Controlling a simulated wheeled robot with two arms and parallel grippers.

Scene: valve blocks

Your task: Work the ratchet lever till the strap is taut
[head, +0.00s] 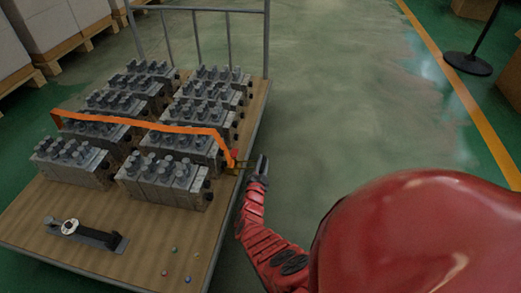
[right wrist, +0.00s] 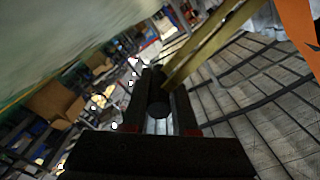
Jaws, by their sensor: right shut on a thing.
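An orange strap (head: 150,128) runs over the grey valve blocks (head: 170,180) on a cart. It comes down at the cart's right edge to a small brass-coloured ratchet (head: 234,167) with a red part. My right gripper (head: 260,168) is beside the ratchet, at the end of its lever. In the right wrist view the fingers are shut on a dark round grip (right wrist: 159,104) of the ratchet lever (right wrist: 205,52), whose brass bars run up to the right. The strap (right wrist: 298,25) shows at the top right there. My left gripper is not in view.
The wooden cart deck (head: 130,215) has a grey rail (head: 198,10) at its far end. A grey device with a round dial (head: 70,226) and several small coloured balls lie at the front. The floor right of the cart is clear. A black post base (head: 467,63) stands far right.

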